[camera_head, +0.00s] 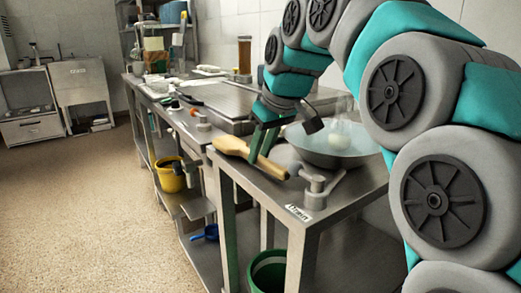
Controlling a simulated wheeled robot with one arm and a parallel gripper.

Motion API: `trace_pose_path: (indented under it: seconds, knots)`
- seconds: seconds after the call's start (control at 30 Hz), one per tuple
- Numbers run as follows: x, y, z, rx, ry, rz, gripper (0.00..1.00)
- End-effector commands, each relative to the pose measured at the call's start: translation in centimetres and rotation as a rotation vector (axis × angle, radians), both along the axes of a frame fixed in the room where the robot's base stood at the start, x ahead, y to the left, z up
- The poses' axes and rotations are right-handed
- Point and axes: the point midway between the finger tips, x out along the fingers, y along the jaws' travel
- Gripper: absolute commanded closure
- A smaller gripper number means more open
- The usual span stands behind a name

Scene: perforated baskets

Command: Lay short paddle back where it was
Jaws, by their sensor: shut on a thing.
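The short paddle (228,146) is a pale wooden piece with a broad end at left and a narrower handle toward the right. It lies low over the near left part of the metal table (236,172), close to the table's edge. I cannot tell whether it touches the top. My gripper (262,148) points down from above and is shut on the paddle near its middle, with green fingers on the wood. The fingers hide part of it.
A wide metal bowl (310,154) with a whitish thing over it stands right of my gripper. A metal clamp-like fitting (317,186) sits at the front edge. A green bucket (267,274) stands below. Open floor (75,215) is at left.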

Motion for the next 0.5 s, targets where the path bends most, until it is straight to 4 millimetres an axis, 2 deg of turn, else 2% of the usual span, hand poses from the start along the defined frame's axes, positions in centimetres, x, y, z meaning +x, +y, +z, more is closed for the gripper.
trace_pose_path:
  seconds: [0.5]
  knots:
    - [0.03,0.00,-0.69,0.000,-0.001,0.000,1.00]
